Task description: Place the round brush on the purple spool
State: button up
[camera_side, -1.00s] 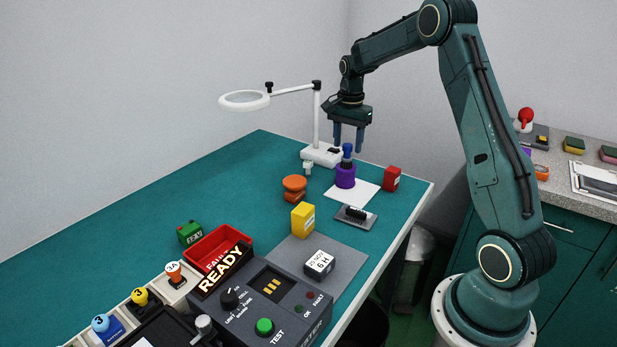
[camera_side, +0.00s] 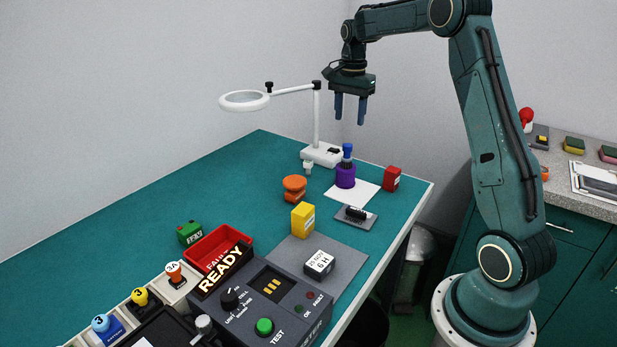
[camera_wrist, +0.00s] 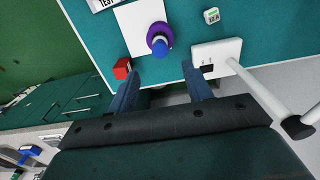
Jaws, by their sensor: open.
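The purple spool (camera_side: 345,179) stands on a white sheet near the back right of the bench. The round brush (camera_side: 347,152), with a blue top, stands upright on top of the spool. In the wrist view the blue brush (camera_wrist: 160,46) shows over the purple spool (camera_wrist: 158,30), seen from above. My gripper (camera_side: 350,112) is open and empty, above the brush with a clear gap. Its two fingers (camera_wrist: 160,75) show apart in the wrist view, with nothing between them. The lower part of the brush is hard to make out.
The white lamp stand (camera_side: 318,120) rises close to the left of my gripper. A red block (camera_side: 391,178) is right of the spool. An orange knob-shaped piece (camera_side: 294,188), a yellow block (camera_side: 303,220) and a tester (camera_side: 270,300) are nearer. The left of the bench is clear.

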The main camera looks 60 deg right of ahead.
jog(key=s+a+r+n+t, duration=0.1)
jog(key=s+a+r+n, duration=0.35)
jog(key=a, duration=0.35)
jog(key=s+a+r+n+t, duration=0.1)
jog(key=s+a+r+n, duration=0.35)
jog(key=a, duration=0.45)
jog(key=s+a+f+n+t, duration=0.1)
jog(key=s+a+n, duration=0.3)
jog(key=s, duration=0.4)
jog(key=s+a+f+n+t, duration=0.2)
jog(key=s+a+n, duration=0.3)
jog(key=s+a, duration=0.2)
jog(key=shift+s+f+t, duration=0.3)
jog(key=shift+s+f, duration=0.1)
jog(key=shift+s, duration=0.35)
